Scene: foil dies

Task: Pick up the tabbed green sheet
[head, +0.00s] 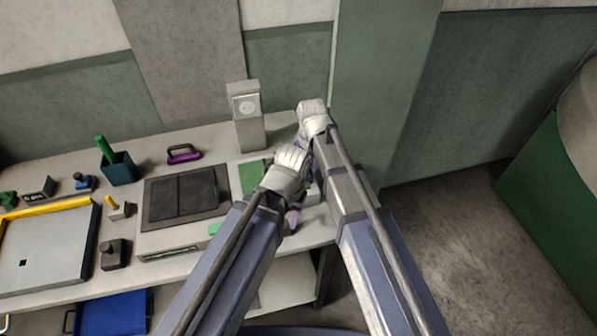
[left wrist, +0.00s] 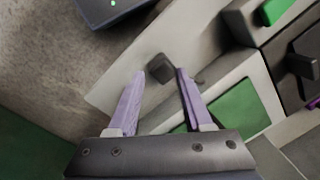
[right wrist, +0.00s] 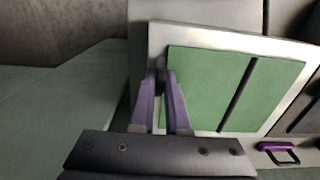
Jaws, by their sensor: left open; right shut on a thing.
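The green sheet (right wrist: 205,78) lies in a pale frame and has a dark slot across it. In the head view its left part (head: 251,178) shows at the table's right end; my left arm covers the rest. My right gripper (right wrist: 160,76) is shut at the sheet's left edge in the right wrist view; the tab between the fingers is mostly hidden. My left gripper (left wrist: 157,80) is open, its fingers apart above a dark grey knob (left wrist: 160,68) on the pale surface. The sheet also shows in the left wrist view (left wrist: 240,108), right of the fingers.
A grey upright block with a dial (head: 247,115) stands behind. A dark framed plate (head: 186,197) lies to the left, with a purple handle (head: 184,153) behind it. A teal cup (head: 118,168) and a yellow-edged tray (head: 50,245) are farther left. Floor is open beyond the table's right end.

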